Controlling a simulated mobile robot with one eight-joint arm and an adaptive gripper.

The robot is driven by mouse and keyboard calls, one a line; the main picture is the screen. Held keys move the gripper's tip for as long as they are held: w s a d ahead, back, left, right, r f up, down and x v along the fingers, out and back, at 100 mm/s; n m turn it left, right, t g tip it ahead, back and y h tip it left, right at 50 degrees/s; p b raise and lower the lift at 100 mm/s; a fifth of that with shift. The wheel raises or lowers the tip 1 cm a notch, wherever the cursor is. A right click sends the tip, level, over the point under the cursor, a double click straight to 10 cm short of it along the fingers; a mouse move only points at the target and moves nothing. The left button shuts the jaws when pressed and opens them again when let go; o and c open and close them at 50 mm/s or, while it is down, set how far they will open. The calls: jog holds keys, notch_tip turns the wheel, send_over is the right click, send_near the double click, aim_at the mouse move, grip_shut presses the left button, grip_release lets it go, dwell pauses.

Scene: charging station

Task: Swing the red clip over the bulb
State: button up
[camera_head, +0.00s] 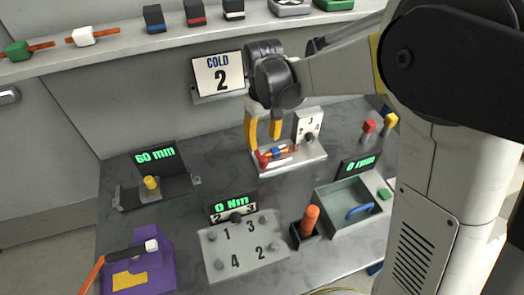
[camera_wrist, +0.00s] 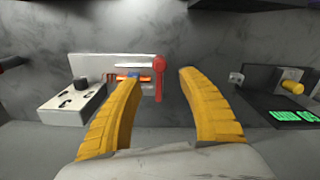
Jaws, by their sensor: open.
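The red clip (camera_head: 262,160) is at the left end of a small grey fixture (camera_head: 289,163) in the head view. In the wrist view the red clip (camera_wrist: 159,77) stands at the fixture's right end, its round end uppermost. Beside it lies an orange piece with a blue part (camera_head: 277,152), which may be the bulb; I cannot tell for sure. The clip looks beside this piece, not over it. My gripper (camera_head: 262,130) is open above the fixture. In the wrist view its yellow fingers (camera_wrist: 158,80) show on either side of the clip, with no clear contact.
A numbered white block (camera_head: 309,125) stands at the fixture's right. A "60 mm" device (camera_head: 155,160) is left, a "0 Nm" numbered panel (camera_head: 246,250) in front, and a grey bin (camera_head: 348,204) at right. A "COLD 2" sign (camera_head: 218,75) is on the wall behind.

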aim_at(263, 158)
notch_tip(263, 158, down, 10)
jog(key=b, duration=0.4)
jog(key=shift+f, duration=0.15)
grip_shut()
